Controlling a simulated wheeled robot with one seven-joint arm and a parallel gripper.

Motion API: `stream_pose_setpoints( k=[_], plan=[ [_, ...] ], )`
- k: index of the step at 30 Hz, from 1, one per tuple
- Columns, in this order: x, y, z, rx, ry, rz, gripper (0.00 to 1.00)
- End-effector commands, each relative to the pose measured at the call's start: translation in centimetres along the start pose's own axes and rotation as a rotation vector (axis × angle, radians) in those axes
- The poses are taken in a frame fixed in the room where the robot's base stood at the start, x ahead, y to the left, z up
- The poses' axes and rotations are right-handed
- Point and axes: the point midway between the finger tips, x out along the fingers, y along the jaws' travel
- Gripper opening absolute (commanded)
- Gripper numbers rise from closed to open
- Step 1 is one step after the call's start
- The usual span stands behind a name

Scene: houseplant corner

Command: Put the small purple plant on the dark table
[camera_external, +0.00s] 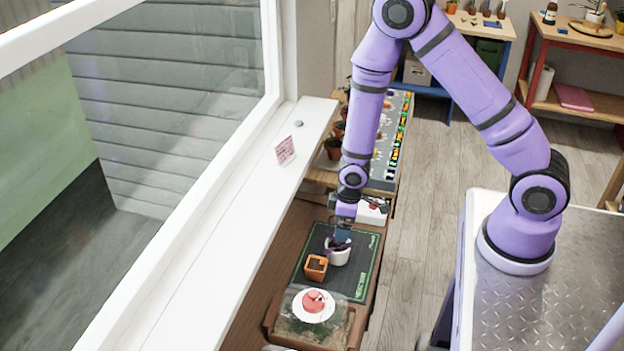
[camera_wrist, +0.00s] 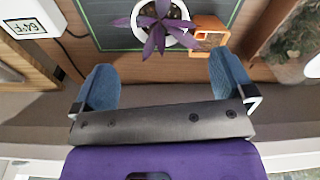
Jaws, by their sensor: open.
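The small purple plant (camera_wrist: 157,32) has long pointed purple leaves and sits in a round white pot. In the external view the white pot (camera_external: 338,256) stands upright on a dark green mat (camera_external: 359,281) on a low brown table (camera_external: 361,318). My gripper (camera_external: 341,237) is over the pot there and hides most of the plant. In the wrist view my gripper (camera_wrist: 165,80) has its two blue fingers wide apart with nothing between them. The plant is beyond the fingertips, near the top of that view.
An orange pot (camera_external: 316,267) stands close to the white pot. A white plate (camera_external: 314,317) with a red item is in front. A white digital display (camera_wrist: 32,27) lies at the left in the wrist view. A white windowsill (camera_external: 231,208) runs along the left.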

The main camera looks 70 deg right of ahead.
Motion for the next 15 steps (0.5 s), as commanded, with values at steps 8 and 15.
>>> stream_pose_setpoints(
  k=[8, 15],
  plan=[
    [2.6, -0.1, 0.3, -0.003, -0.005, -0.008, 1.00],
    [5.6, -0.1, 0.4, -0.003, -0.006, -0.007, 1.00]
  ],
)
